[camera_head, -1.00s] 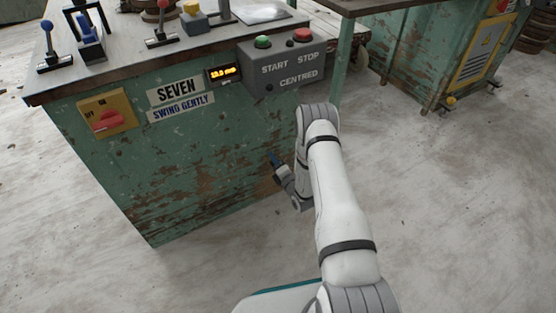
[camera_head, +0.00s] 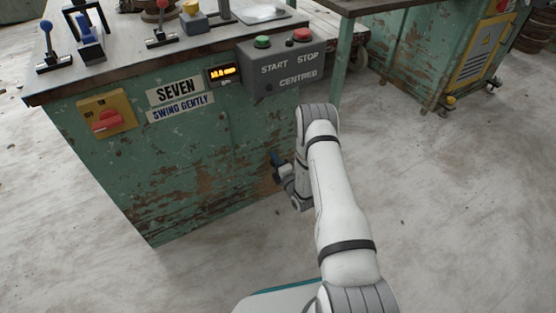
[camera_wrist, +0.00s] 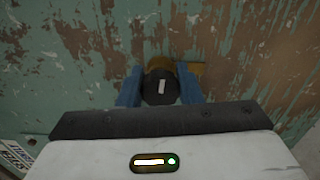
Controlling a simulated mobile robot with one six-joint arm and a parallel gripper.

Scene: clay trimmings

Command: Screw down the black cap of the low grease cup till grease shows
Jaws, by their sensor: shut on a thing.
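The black cap (camera_wrist: 159,88) of the low grease cup shows in the wrist view as a round dark knob with a short white mark, upright in the picture. My gripper (camera_wrist: 160,92) is shut on it, with a blue finger touching either side. A brass-coloured part of the cup (camera_wrist: 193,70) shows behind the cap, against the bench's side. No grease can be made out around the cap. In the head view my gripper (camera_head: 278,163) is low at the green bench's side, and the cap is mostly hidden there.
The worn green bench (camera_head: 190,170) carries a grey START/STOP box (camera_head: 283,68) above my arm, an orange-lit display (camera_head: 222,73) and a yellow panel with a red switch (camera_head: 106,117). Levers stand on its top. The pale floor (camera_head: 470,220) at the right is clear.

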